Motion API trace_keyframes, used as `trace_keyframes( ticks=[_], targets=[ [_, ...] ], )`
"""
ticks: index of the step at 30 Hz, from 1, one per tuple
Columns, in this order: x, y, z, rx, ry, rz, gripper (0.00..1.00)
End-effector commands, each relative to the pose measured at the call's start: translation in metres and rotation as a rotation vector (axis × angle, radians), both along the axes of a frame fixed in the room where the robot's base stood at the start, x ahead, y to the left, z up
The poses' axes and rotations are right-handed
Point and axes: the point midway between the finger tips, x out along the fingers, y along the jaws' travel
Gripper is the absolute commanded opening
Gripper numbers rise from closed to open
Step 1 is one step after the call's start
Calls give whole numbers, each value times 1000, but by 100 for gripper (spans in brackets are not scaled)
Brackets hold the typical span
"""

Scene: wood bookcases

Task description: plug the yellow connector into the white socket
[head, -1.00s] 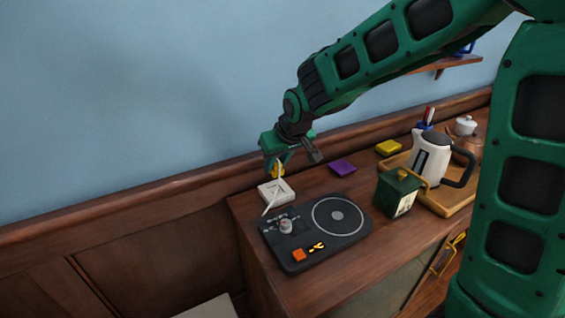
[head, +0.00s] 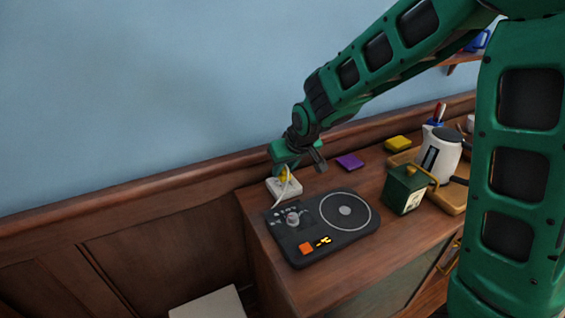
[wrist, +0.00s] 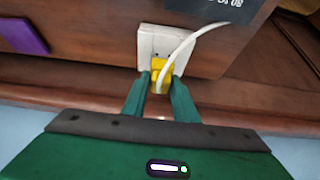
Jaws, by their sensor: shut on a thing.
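The yellow connector (wrist: 160,72) with its white cord is held between the fingertips of my gripper (wrist: 160,88). My gripper (head: 288,168) is shut on it. The white socket (head: 287,189) lies on the wooden cabinet top, behind the dark turntable-like panel. In the wrist view the connector lies over the near part of the white socket (wrist: 147,42). The connector also shows in the head view (head: 284,174), low over the socket. Whether it touches or enters the socket cannot be told. The cord curves away over the socket.
A dark panel (head: 345,233) with a disc, knob and orange button lies in front of the socket. The wall is close behind.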

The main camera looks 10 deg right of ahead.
Motion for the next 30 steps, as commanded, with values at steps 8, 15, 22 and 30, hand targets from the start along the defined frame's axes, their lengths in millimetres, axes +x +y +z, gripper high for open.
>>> trace_keyframes(
  ticks=[8,15,22,30],
  targets=[
    [0,0,-14,0,0,0,6],
    [0,0,-15,0,0,0,6],
    [0,0,-15,0,0,0,6],
    [0,0,-15,0,0,0,6]
  ],
)
